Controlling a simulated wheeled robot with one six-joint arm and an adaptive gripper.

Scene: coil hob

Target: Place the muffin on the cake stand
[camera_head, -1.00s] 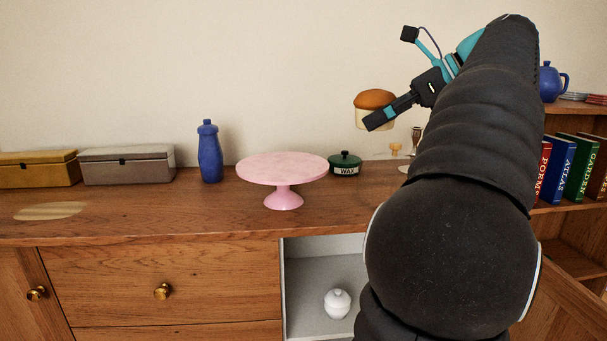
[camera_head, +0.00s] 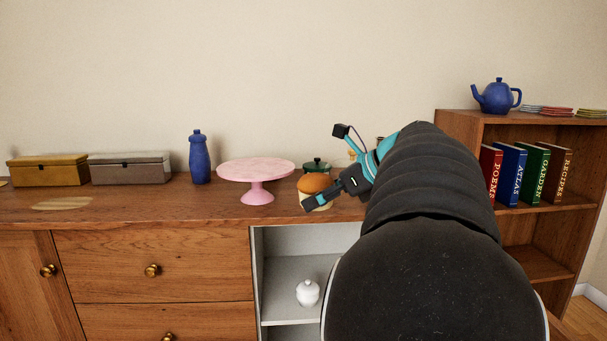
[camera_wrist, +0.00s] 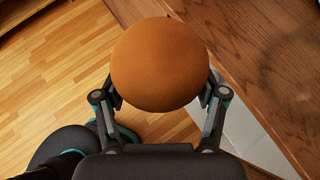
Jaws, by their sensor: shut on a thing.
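The muffin (camera_head: 315,184) has a brown domed top and a pale base. My gripper (camera_head: 318,198) is shut on it; one finger crosses its front in the head view. In the wrist view the muffin's round top (camera_wrist: 160,64) sits between the two fingers (camera_wrist: 161,98). The pink cake stand (camera_head: 256,170) stands upright on the wooden cabinet top, left of the muffin. Its plate looks empty. A gap shows between muffin and stand in the head view. I cannot tell whether the muffin's base touches the cabinet top.
A dark green tin (camera_head: 316,166) stands behind the muffin. A blue bottle (camera_head: 199,158) and two boxes, one grey (camera_head: 130,168) and one yellow-brown (camera_head: 48,170), stand left of the stand. Below is an open compartment with a white jar (camera_head: 307,292). A bookshelf (camera_head: 458,125) stands right.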

